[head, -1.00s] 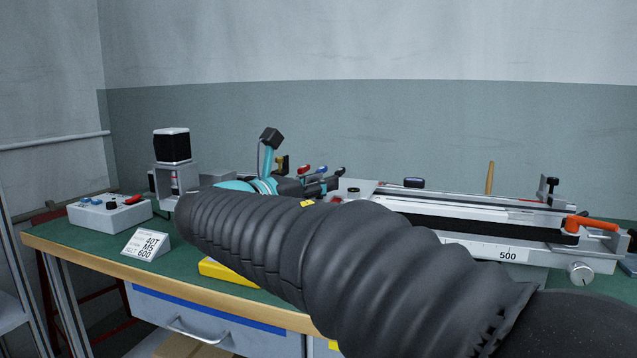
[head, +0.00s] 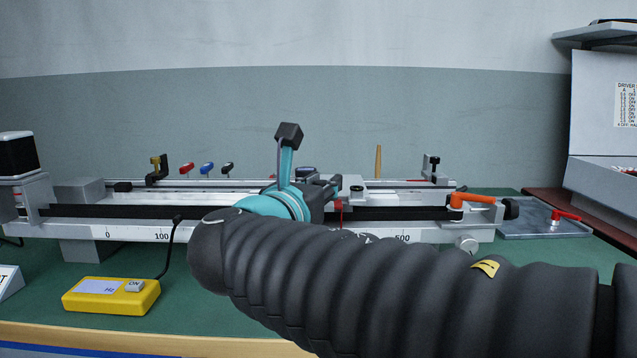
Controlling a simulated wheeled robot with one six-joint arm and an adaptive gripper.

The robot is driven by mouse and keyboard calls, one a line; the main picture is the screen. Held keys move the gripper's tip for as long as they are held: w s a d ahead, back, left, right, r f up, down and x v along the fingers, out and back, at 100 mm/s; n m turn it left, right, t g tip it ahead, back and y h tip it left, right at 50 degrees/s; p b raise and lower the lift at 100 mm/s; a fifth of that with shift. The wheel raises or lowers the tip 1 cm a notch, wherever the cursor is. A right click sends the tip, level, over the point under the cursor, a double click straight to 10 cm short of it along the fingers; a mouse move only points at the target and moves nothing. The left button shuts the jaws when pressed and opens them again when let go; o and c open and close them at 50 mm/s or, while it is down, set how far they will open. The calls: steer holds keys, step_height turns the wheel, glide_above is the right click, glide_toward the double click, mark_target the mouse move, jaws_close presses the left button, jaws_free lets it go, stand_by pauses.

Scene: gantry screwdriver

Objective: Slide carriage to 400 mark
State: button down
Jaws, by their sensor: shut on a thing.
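The gantry rail (head: 75,232) runs across the bench with a white scale on its front. The marks 0, 100 and 500 can be read, and my arm covers those between. My gripper (head: 328,194) is dark and is at the carriage's left side, behind my teal wrist. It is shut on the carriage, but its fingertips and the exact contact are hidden. The scale mark under the carriage is hidden too.
An orange-handled clamp (head: 470,201) stands at the rail's right end. A yellow box (head: 110,296) with a cable lies in front of the rail at left. Red, blue and black levers (head: 207,168) stand behind.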

steer(key=shift+d, duration=0.1)
steer(key=c, duration=0.9)
jaws_free()
steer(key=shift+c, duration=0.2)
steer(key=v, duration=1.2)
